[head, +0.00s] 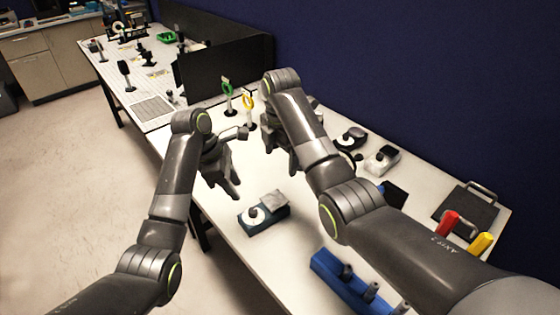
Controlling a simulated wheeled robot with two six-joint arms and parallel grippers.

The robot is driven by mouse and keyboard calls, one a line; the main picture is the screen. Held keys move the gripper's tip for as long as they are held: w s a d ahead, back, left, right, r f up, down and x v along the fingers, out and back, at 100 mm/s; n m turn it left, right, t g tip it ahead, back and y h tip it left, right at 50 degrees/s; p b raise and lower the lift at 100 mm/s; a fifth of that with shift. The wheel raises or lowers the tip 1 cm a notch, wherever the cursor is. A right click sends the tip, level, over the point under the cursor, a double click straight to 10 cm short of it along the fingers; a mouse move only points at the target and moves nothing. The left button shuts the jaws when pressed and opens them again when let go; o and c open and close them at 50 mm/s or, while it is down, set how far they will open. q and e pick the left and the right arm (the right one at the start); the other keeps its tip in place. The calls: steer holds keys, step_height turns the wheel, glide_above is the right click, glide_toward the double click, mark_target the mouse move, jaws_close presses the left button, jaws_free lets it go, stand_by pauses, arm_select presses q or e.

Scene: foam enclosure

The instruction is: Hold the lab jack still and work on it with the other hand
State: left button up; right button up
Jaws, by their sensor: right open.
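I cannot pick out the lab jack with certainty. A small blue-and-grey device with a round white knob (258,214) stands on the white table, below and right of my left gripper. My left gripper (224,182) hangs over the table's left edge area with its fingers pointing down, apart from that device. Whether its jaws are parted is unclear at this size. My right gripper (294,164) is open, above the table further right, and partly hidden behind my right arm. I see nothing held in it.
Two more knobbed devices, one dark (350,139) and one pale (382,160), stand at the right. A blue rack (338,283) lies in front. A dark handled plate (467,209) and red (449,223) and yellow (481,243) handles are far right. A black partition (222,72) stands behind.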

mark_target(281, 196)
step_height(281, 196, down, 17)
steer(key=shift+s+f, duration=0.1)
steer(key=shift+f, duration=0.05)
stand_by(0.5)
